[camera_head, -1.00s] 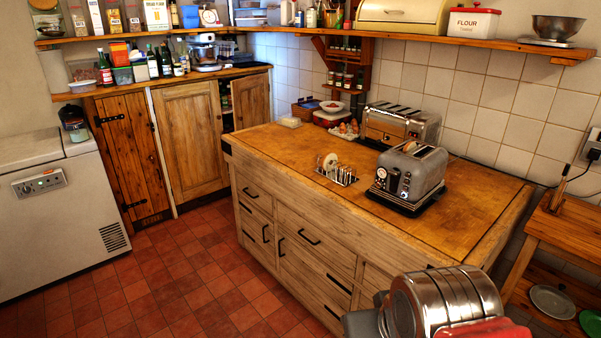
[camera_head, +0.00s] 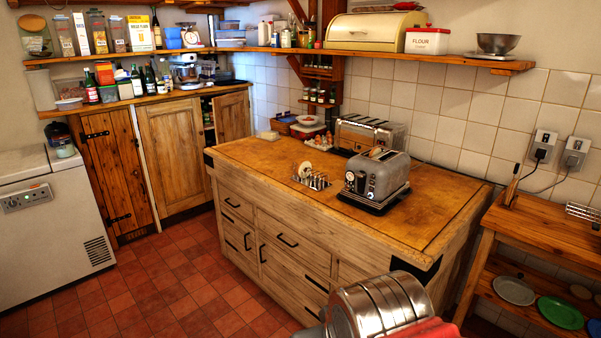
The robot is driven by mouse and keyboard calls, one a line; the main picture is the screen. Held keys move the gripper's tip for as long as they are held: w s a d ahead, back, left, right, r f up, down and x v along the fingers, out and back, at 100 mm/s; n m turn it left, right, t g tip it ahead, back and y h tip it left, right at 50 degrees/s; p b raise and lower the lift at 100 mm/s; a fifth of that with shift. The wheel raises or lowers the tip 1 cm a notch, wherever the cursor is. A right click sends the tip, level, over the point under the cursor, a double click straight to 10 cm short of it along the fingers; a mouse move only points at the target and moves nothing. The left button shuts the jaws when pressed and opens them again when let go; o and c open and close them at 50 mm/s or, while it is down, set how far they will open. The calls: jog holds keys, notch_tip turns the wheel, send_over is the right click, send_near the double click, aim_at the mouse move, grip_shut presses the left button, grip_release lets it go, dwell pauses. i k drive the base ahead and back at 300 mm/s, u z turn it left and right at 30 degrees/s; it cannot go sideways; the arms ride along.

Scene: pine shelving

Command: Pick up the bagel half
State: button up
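A small round pale-tan piece that looks like the bagel half (camera_head: 305,169) stands on edge in a wire toast rack (camera_head: 318,182) on the wooden counter island (camera_head: 262,158). It is at the rack's left end, and its details are too small to tell. A grey toaster (camera_head: 376,178) stands to the right of the rack, with something brown in its top slot. My gripper's fingers are not in view. Only a silver and red part of my arm shows at the bottom edge, in front of the island.
A second silver toaster (camera_head: 366,133) stands behind the grey one. A white chest freezer (camera_head: 45,225) is at left. A wooden side table (camera_head: 530,232) with plates below stands at right. The island's front left top and the red tiled floor (camera_head: 165,285) are clear.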

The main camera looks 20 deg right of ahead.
aim_at(304, 164)
jog(key=u, duration=0.4)
jog(key=i, duration=1.2)
jog(key=u, duration=0.4)
jog(key=i, duration=1.4)
jog(key=z, duration=0.7)
jog(key=i, duration=0.6)
jog(key=z, duration=0.85)
jog(key=i, duration=0.5)
jog(key=z, duration=0.25)
